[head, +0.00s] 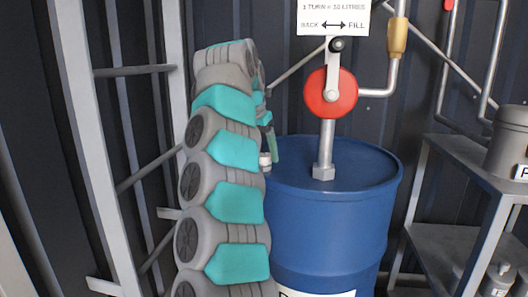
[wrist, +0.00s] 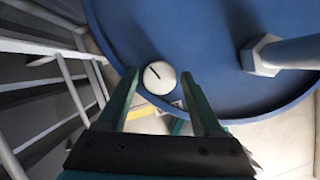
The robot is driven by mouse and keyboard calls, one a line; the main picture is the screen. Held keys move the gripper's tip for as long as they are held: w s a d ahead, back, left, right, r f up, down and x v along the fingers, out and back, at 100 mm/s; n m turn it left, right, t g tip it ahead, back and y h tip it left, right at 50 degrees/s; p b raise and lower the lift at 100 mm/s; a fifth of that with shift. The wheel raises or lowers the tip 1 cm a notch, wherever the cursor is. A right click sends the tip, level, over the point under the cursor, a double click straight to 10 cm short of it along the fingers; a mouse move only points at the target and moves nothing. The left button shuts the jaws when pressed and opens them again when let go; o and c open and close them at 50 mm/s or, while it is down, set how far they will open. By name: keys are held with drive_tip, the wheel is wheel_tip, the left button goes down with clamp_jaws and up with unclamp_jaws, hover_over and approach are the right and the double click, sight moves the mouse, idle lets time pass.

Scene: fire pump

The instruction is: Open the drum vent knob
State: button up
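The drum vent knob (wrist: 160,77) is a round white cap with a dark line across it, near the edge of the blue drum top. The line runs diagonally. My gripper (wrist: 161,74) is open, with one teal finger on each side of the knob. A gap shows between the knob and each finger, at least as seen from the wrist. In the head view the knob (head: 265,160) is a small white shape at the drum's left rim, partly hidden by my arm. The blue drum (head: 345,225) stands upright.
A pump with a red disc (head: 331,93) and a metal pipe (head: 326,145) rises from the drum's top. A grey ladder-like frame (head: 135,150) stands left of my arm. A grey shelf (head: 470,160) holding a grey container (head: 508,140) stands right of the drum.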

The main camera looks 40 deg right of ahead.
clamp_jaws()
idle(0.3)
drive_tip(key=shift+n, duration=0.6)
drive_tip(key=n+t, duration=0.1)
drive_tip(key=n, duration=0.1)
drive_tip(key=n+t+y, duration=0.1)
drive_tip(key=n, duration=0.2)
drive_tip(key=shift+s, duration=0.2)
drive_tip(key=n, duration=0.1)
drive_tip(key=n+y, duration=0.1)
drive_tip(key=n, duration=0.1)
drive_tip(key=shift+d+t, duration=0.25)
drive_tip(key=shift+t, duration=0.15)
drive_tip(key=shift+n+y, duration=0.7)
drive_tip(key=shift+n, duration=0.8)
